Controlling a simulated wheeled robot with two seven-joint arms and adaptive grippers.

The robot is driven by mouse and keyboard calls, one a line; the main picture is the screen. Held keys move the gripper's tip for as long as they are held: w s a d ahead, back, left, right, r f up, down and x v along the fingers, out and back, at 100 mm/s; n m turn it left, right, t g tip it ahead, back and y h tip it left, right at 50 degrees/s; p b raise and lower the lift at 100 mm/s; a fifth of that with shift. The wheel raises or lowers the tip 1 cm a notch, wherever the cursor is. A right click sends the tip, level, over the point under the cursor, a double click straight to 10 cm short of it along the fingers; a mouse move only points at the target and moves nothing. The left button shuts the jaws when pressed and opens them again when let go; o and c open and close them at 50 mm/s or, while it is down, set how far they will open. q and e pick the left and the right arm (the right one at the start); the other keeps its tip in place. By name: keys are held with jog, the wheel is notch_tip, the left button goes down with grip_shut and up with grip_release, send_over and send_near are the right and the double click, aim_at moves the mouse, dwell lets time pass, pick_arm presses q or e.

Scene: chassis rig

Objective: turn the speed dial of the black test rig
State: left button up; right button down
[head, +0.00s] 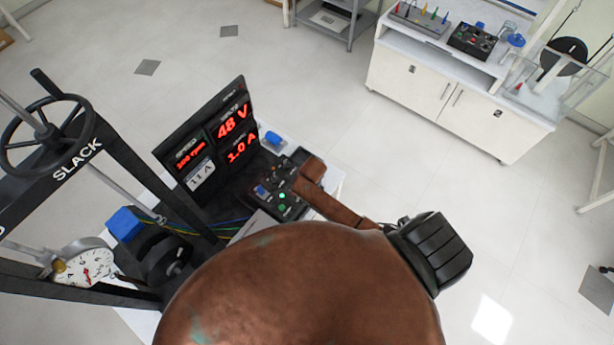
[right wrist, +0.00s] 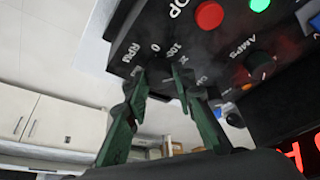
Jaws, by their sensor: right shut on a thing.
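The black test rig (head: 205,145) stands left of centre in the head view, with a tilted display panel and a lower control panel (head: 290,165). The red readouts seem to show 100 rpm under SPEED, 48 V and 1.0 A. In the right wrist view, my right gripper (right wrist: 165,84) has its dark green fingers on either side of the small dark speed dial (right wrist: 160,74), by the marks RPM, 0 and 100. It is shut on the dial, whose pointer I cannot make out. In the head view my brown arm hides much of this. My left gripper is not in view.
A red button (right wrist: 209,15), a green lamp (right wrist: 259,4) and an AMPS knob (right wrist: 259,64) sit close to the dial. A frame with a SLACK handwheel (head: 45,135) and a gauge (head: 85,268) stands at left. A white cabinet (head: 450,95) is at the back right.

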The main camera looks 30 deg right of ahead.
jog(key=m, duration=0.2)
jog(key=m+h, duration=0.1)
jog(key=m+g, duration=0.1)
jog(key=m, duration=0.1)
jog(key=shift+a+f+m+h, duration=0.1)
jog(key=shift+a+m+h, duration=0.2)
jog(key=shift+w+m+g+h+b, duration=0.1)
jog(key=shift+m+g+h+b, duration=0.2)
jog(key=shift+m, duration=0.65)
jog(key=shift+w+m+g+h+b, duration=0.1)
jog(key=shift+m+g+h+b, duration=0.25)
jog(key=shift+m, duration=0.6)
jog(key=c, duration=1.6)
grip_release()
jog(key=shift+d, duration=0.1)
